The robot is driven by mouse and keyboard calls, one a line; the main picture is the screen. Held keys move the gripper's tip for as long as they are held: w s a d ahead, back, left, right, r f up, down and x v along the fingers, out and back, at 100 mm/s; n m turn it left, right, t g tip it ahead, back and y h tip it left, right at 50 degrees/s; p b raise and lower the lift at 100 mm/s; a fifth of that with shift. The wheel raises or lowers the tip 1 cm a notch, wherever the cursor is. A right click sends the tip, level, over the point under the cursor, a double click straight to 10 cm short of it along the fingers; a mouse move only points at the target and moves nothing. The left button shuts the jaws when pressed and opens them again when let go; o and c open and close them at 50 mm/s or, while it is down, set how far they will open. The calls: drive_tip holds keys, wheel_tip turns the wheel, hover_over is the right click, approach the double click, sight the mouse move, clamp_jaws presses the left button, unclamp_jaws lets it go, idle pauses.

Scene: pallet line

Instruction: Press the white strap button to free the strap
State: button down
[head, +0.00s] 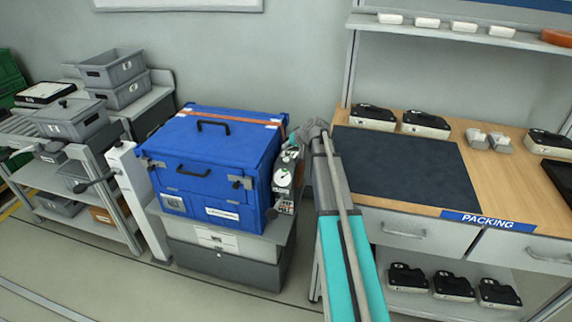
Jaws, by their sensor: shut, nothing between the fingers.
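A blue case (212,160) with black handles stands on a grey drawer unit. An orange strap (232,119) runs across the back of its lid, with a pale piece (183,113) at the left end. I cannot make out a white button for certain. My arm reaches up from the bottom and bends down at the case's right side. My gripper (273,212) is small and dark there, low beside the case's right front edge. It is shut and holds nothing. I cannot tell whether it touches the case. My wrist hides part of the case's right side.
Shelves with grey bins (72,120) are further left. At right is a packing bench (500,190) with a dark mat (405,165) and several black-and-white devices. Floor shows in front.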

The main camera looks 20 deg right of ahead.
sight(287, 159)
drive_tip(key=shift+f+b, duration=1.25)
drive_tip(key=shift+f, duration=0.3)
drive_tip(key=shift+f+b, duration=1)
drive_tip(key=shift+b, duration=0.05)
idle(1.7)
drive_tip(key=shift+r, duration=0.1)
drive_tip(key=shift+r+p, duration=0.95)
drive_tip(key=shift+p, duration=0.15)
drive_tip(key=shift+r+p, duration=2.5)
drive_tip(key=shift+s, duration=0.1)
